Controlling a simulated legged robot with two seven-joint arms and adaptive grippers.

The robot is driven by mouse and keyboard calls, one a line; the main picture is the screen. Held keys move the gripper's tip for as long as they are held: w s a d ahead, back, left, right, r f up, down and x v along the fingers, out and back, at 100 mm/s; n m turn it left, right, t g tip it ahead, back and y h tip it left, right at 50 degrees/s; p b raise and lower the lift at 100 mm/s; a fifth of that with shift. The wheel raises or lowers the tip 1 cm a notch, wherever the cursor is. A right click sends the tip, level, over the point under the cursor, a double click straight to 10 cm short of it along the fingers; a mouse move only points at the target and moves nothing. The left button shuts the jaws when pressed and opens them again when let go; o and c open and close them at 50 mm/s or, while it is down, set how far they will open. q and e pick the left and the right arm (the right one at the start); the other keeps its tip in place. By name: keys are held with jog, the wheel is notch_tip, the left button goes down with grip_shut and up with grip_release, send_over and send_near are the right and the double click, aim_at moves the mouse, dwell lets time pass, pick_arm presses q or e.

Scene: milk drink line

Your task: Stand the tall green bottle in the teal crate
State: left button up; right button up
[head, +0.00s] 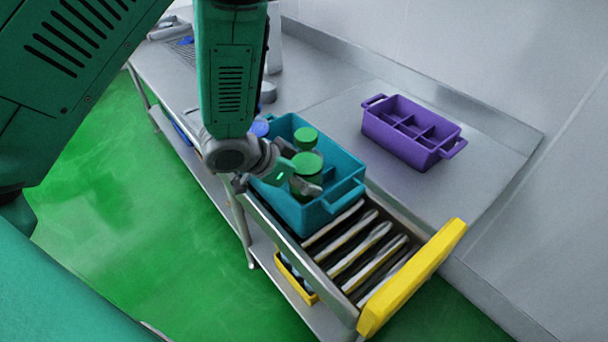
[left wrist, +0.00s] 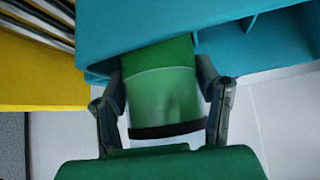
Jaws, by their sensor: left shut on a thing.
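The teal crate (head: 347,200) stands on the rollers, with divided compartments that show in the left wrist view (left wrist: 257,50). My left gripper (head: 303,187) is over the crate's near part, shut on a green bottle (head: 307,164). In the left wrist view the green bottle (left wrist: 163,92) sits between both fingers, its far end overlapping the crate's wall. The fingers and crate wall hide its lower part in the head view, so I cannot tell how deep it is. Another green-topped item (head: 306,136) is at the crate's far side. My right gripper is not in view.
A yellow stop (head: 412,277) closes the near end of the roller track (head: 362,245). A purple divided crate (head: 412,130) stands on the steel counter to the right, with bare counter around it. A blue round top (head: 260,128) shows behind my left gripper.

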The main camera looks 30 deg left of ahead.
pick_arm(q)
jog(key=shift+f, duration=0.15)
jog(key=o, duration=1.7)
jog(key=shift+c, duration=0.2)
jog(key=shift+d, duration=0.1)
